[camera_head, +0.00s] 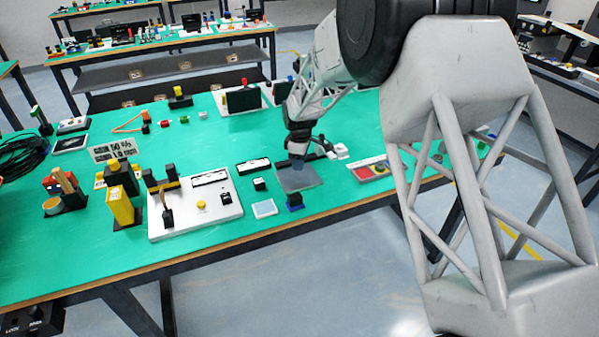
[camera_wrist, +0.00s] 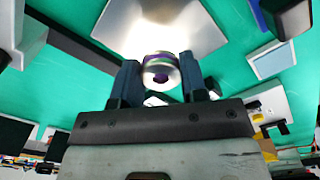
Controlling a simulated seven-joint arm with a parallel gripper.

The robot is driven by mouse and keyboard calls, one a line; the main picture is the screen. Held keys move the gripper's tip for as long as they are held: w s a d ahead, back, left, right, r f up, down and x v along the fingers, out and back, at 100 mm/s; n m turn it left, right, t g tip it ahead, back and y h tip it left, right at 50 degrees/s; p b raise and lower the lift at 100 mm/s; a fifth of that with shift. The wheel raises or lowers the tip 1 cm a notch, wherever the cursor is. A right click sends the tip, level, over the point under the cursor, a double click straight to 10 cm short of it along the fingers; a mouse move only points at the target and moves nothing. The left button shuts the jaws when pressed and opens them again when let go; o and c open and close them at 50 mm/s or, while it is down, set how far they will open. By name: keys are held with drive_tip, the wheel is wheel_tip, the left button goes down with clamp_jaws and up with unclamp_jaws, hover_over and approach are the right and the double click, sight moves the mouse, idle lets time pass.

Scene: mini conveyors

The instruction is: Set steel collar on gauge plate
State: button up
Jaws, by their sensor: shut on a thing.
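A steel collar (camera_wrist: 160,72), a shiny ring with a purple band and a dark hole, sits between the two fingers of my gripper (camera_wrist: 158,80) in the wrist view. The gripper is shut on it. The grey square gauge plate (camera_wrist: 105,25) lies beyond the collar there, with a bright glare on it. In the head view my gripper (camera_head: 298,162) is over the back part of the gauge plate (camera_head: 297,181) near the table's front edge. The collar cannot be made out in that view. I cannot tell whether it touches the plate.
A small black and blue block (camera_head: 295,201) stands just in front of the plate. A white tile (camera_head: 264,208) and a white panel with a yellow button (camera_head: 201,204) lie to the left. A tray of coloured pieces (camera_head: 372,169) lies to the right.

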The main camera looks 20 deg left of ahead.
sight(299, 177)
drive_tip(key=shift+f, duration=0.5)
drive_tip(key=shift+f, duration=0.1)
drive_tip(key=shift+f, duration=1.75)
drive_tip(key=shift+f, duration=0.1)
drive_tip(key=o, duration=0.9)
drive_tip(key=shift+o, duration=0.2)
wheel_tip(299, 177, up, 12)
drive_tip(key=shift+r, duration=0.1)
